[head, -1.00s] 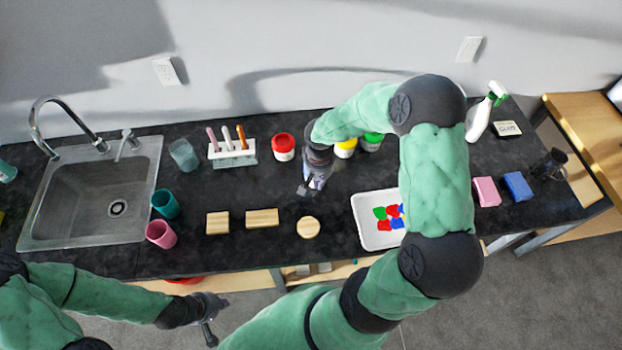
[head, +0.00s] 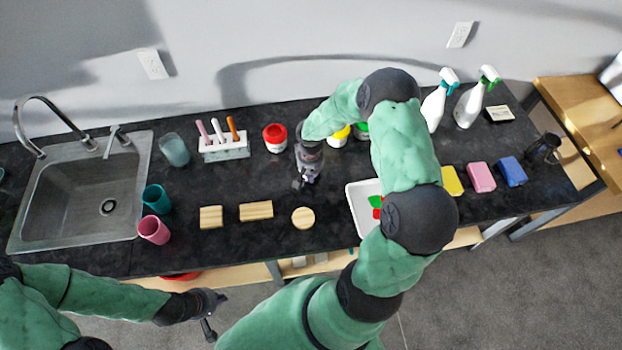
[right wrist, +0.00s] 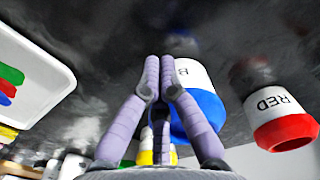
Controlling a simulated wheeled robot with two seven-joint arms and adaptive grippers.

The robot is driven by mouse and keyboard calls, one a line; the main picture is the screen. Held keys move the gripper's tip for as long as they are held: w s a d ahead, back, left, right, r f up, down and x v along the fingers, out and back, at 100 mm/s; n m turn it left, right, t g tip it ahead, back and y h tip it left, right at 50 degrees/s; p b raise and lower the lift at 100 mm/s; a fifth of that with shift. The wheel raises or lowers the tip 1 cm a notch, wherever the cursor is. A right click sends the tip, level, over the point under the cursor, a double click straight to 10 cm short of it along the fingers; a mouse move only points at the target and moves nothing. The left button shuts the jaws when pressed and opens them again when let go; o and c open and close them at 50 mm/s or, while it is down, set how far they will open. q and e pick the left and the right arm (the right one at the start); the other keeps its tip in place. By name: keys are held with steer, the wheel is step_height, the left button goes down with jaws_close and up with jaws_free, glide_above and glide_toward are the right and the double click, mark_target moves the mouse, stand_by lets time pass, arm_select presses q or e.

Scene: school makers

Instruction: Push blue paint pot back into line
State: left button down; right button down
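The blue paint pot (right wrist: 196,100) shows in the right wrist view, white with a blue lid, just right of my right gripper's fingers. I cannot tell whether they touch it. In the head view it is hidden behind my right arm. My right gripper (head: 302,184) points down at the counter, front-right of the red pot (head: 275,138). In the right wrist view its fingers (right wrist: 159,62) are together with nothing between them. The yellow pot (head: 339,136) and green pot (head: 362,130) are partly hidden by my right arm. My left gripper (head: 208,318) hangs in front of the counter, its fingers unclear.
Wooden blocks (head: 256,211) and a round wooden piece (head: 303,218) lie towards the front. A white paint tray (head: 359,215) is right of them, partly behind my arm. Spray bottles (head: 468,105) stand at the back right.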

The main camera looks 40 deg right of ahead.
steer(key=w+d+b, duration=0.1)
steer(key=w+d, duration=0.1)
steer(key=w, duration=0.1)
steer(key=w+d+b, duration=0.1)
steer(key=w+d, duration=0.1)
steer(key=w, duration=0.2)
steer(key=w+d+b, duration=0.1)
steer(key=w+d, duration=0.1)
steer(key=w, duration=0.2)
steer(key=shift+d+f+b, duration=0.1)
steer(key=shift+d+b, duration=0.2)
steer(key=shift+w+d, duration=0.15)
steer(key=shift+w, duration=0.1)
steer(key=shift+s, duration=0.1)
